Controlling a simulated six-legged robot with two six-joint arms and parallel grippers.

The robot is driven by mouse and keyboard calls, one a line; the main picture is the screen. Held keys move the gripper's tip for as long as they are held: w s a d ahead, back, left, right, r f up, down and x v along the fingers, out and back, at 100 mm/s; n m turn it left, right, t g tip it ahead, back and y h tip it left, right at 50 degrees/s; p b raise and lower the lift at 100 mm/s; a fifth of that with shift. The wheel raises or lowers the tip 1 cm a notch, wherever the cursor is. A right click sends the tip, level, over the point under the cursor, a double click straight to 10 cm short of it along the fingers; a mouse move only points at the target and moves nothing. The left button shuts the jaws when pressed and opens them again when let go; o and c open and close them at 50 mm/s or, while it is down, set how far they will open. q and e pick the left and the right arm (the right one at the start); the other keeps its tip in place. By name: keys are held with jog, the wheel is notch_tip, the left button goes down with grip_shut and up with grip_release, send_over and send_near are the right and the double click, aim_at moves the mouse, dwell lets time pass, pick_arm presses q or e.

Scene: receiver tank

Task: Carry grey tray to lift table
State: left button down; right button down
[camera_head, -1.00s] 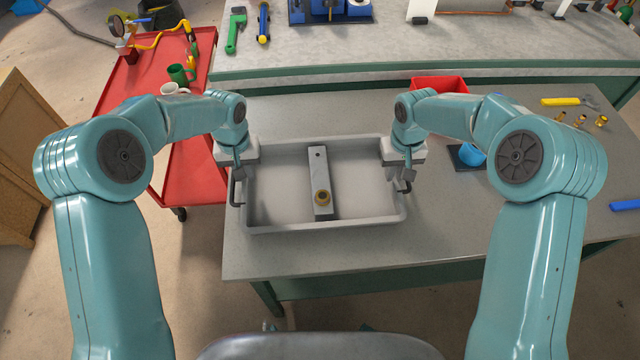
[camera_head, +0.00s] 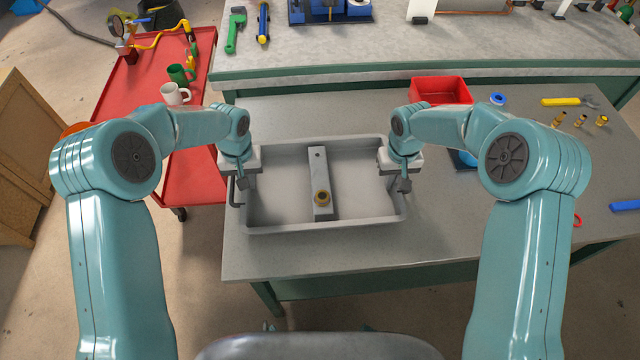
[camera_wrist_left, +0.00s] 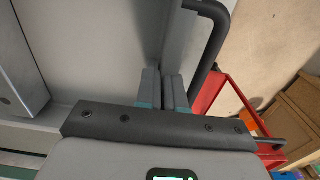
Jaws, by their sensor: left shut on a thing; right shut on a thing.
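The grey tray (camera_head: 278,185) is a shallow rectangular pan on the near grey bench, its front wall towards me. A grey metal bar (camera_head: 319,172) with a brass ring (camera_head: 321,197) lies in its middle. My left gripper (camera_head: 241,182) is shut on the tray's left side. In the left wrist view my left fingers (camera_wrist_left: 164,88) straddle the tray wall, beside a dark curved handle (camera_wrist_left: 208,55). My right gripper (camera_head: 403,180) is shut on the tray's right side; its fingertips are partly hidden. I cannot pick out the lift table.
A red bin (camera_head: 440,90) and a blue ring (camera_head: 497,99) are at the back of the near bench (camera_head: 340,255). Brass fittings (camera_head: 580,120) and a yellow-handled tool (camera_head: 562,101) lie at the right. A red cart (camera_head: 150,75) with mugs stands left. A brown cabinet (camera_head: 22,150) is far left.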

pick_arm(q)
jog(key=shift+w+r, duration=0.1)
jog(key=shift+r, duration=0.05)
pick_arm(e)
jog(key=shift+w+r, duration=0.1)
jog(key=shift+r, duration=0.05)
